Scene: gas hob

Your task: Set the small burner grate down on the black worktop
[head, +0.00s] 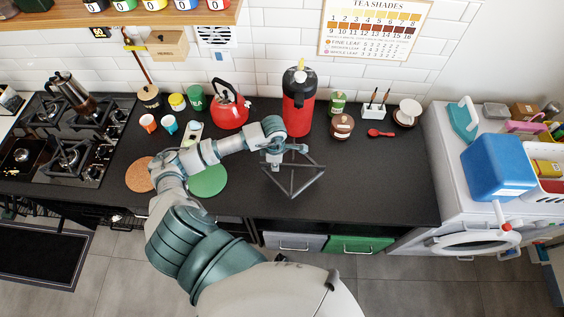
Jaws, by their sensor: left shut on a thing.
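The small burner grate (293,189) is a dark grey metal frame with crossing bars. It is over the middle of the black worktop (385,190), right of the green round mat. My left gripper (277,160) is shut on the grate at its back left side. I cannot tell whether the grate touches the worktop or hangs just above it. The gripper's fingertips are small and partly hidden by the wrist. My right gripper is not in view.
The gas hob (97,150) is at the left, with a moka pot (72,92) on it. A red kettle (230,108), a red flask (298,105) and a brown pot (342,127) stand behind the grate. The worktop right of the grate is clear.

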